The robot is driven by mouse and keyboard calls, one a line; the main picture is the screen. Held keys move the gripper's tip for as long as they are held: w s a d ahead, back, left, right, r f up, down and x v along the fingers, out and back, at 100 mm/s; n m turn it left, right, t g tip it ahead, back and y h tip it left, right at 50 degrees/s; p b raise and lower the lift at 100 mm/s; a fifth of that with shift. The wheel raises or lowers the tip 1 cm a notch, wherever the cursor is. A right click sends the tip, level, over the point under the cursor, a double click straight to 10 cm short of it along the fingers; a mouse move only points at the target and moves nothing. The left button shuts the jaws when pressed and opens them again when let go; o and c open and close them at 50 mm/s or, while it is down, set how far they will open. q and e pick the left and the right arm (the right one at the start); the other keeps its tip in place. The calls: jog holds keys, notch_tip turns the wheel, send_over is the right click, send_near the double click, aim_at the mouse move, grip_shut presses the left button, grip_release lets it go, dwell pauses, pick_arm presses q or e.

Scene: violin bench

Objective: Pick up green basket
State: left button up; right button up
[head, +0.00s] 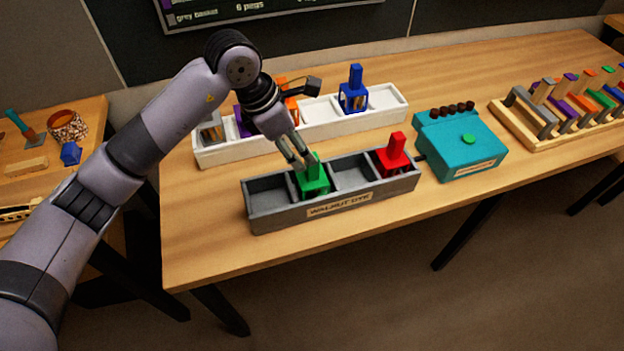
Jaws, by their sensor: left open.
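The green basket (314,183) sits in the second compartment from the left of the grey tray (338,208), which is labelled "WALNUT DYE". It is upright, with its handle pointing up. My left gripper (301,160) is open and points down at the basket's handle from the upper left. Its fingertips are at or just beside the handle; I cannot tell whether they touch it. The fingers hide part of the handle. My right gripper is not in view.
A red basket (394,156) stands in the grey tray's right compartment. Behind, a white tray (384,117) holds blue (353,94), orange, purple and grey baskets. A teal box (462,146) with a green button and a wooden rack (545,125) stand to the right. The table's front is clear.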

aim_at(312, 177)
pick_arm(q)
jog(key=x, duration=0.3)
jog(key=shift+d+f+p, duration=0.1)
jog(key=shift+f+p, duration=0.05)
jog(key=shift+p, duration=0.2)
jog(key=p+x, duration=0.2)
jog(key=x, duration=0.2)
jog(key=shift+w+f, duration=0.2)
jog(key=shift+d+f, duration=0.1)
jog(key=shift+f, duration=0.2)
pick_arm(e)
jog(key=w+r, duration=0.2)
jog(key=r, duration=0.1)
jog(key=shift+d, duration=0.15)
pick_arm(q)
jog(key=shift+c, duration=0.3)
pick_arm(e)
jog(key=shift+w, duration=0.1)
pick_arm(q)
jog(key=c, duration=0.4)
grip_shut()
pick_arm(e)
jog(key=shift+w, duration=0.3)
pick_arm(q)
jog(key=shift+r, duration=0.1)
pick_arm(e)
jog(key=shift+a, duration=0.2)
